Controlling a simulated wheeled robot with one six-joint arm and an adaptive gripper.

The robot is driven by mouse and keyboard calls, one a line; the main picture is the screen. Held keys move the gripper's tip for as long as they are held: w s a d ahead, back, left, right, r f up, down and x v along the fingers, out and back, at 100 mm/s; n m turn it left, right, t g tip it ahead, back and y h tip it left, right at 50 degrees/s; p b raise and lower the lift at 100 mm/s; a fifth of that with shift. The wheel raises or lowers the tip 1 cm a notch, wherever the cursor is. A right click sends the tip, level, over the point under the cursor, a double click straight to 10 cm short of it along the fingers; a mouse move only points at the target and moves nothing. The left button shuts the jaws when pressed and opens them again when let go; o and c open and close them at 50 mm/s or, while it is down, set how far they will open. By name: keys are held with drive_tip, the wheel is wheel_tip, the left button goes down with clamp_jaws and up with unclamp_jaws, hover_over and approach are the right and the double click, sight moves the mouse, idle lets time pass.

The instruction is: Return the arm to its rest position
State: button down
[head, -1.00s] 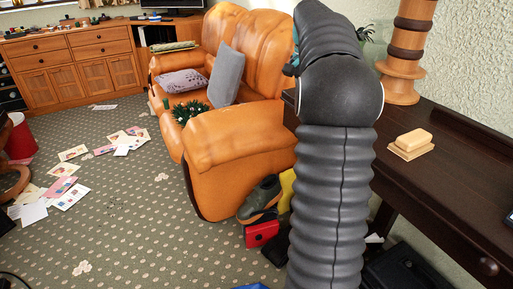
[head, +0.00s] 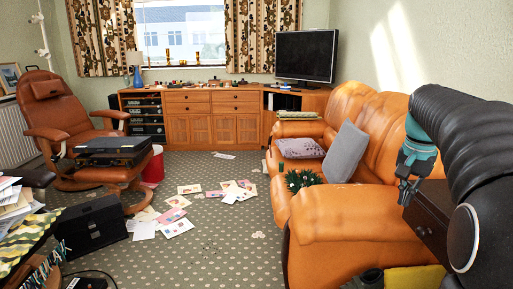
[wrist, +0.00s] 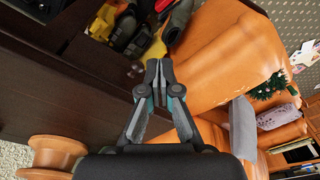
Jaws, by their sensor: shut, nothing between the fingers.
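My arm, black with ribbed sleeves, reaches in from the right edge of the head view. My gripper (head: 407,186) hangs at its end, in front of the near right part of the orange sofa. In the wrist view my gripper (wrist: 157,68) is shut, its two grey fingers meeting at the tips with nothing between them. The orange sofa (head: 340,226) stands beside and beyond it, and also shows in the wrist view (wrist: 232,55). The dark wooden desk (wrist: 50,90) lies on the left in the wrist view.
Letters and cards (head: 178,228) litter the carpet (head: 225,262). A wooden cabinet (head: 215,128) and a television (head: 306,56) are at the back. A turned wooden stand (wrist: 55,155) is near my gripper.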

drive_tip(key=s+a+f+n+t, duration=0.2)
drive_tip(key=s+a+n, duration=0.2)
drive_tip(key=s+a, duration=0.65)
drive_tip(key=s+a+f+n+t, duration=0.2)
drive_tip(key=s+a+f+n, duration=0.3)
drive_tip(key=s+a+f, duration=0.4)
drive_tip(key=shift+s+a+y, duration=0.3)
drive_tip(key=shift+s+a, duration=0.2)
drive_tip(key=shift+s, duration=0.65)
